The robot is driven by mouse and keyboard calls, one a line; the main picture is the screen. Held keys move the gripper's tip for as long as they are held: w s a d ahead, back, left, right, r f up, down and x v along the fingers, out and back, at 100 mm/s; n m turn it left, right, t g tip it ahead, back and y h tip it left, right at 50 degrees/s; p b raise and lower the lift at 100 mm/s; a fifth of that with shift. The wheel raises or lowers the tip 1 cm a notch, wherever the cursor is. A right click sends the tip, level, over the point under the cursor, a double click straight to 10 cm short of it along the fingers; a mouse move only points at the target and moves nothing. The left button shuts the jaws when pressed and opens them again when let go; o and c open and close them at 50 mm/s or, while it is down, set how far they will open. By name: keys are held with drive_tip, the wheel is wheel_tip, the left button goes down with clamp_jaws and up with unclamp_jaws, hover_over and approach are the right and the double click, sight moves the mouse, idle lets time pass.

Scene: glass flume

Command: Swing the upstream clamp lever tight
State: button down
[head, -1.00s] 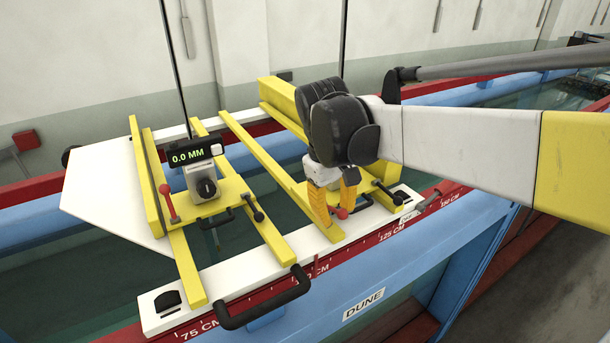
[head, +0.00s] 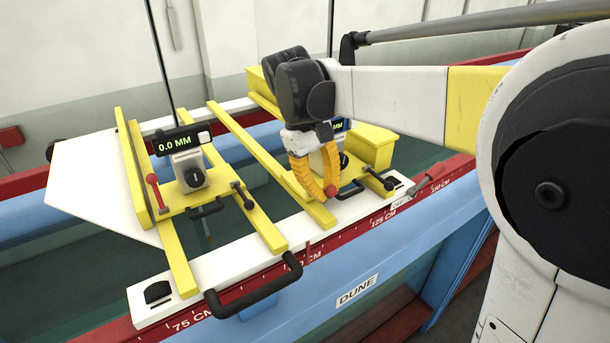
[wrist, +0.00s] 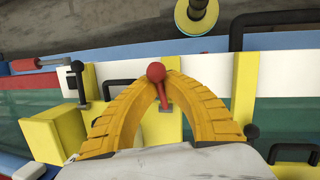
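My gripper (head: 327,195) reaches down over the right-hand carriage. Its yellow-orange fingers bend inward, and their tips meet at a red-knobbed lever (head: 331,191). In the wrist view the red knob (wrist: 156,72) sits between the fingertips (wrist: 161,79), with its short red stem leaning down to the right. The fingers look closed on it. A second red-knobbed lever (head: 152,180) stands nearly upright on the left-hand carriage, apart from my gripper. No label shows which lever is upstream. The right-hand gauge is partly hidden behind my gripper.
Black-knobbed levers (head: 389,183) (head: 248,203) stand close to the carriages. A black handle (head: 255,294) juts out at the front. Yellow rails (head: 262,150) run across the flume. A red-handled piece (head: 430,180) lies on the right rim. The left gauge (head: 184,143) reads 0.0 MM.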

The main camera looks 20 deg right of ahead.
drive_tip(key=c, duration=1.4)
unclamp_jaws()
drive_tip(key=shift+c, duration=0.2)
drive_tip(key=v, duration=1.2)
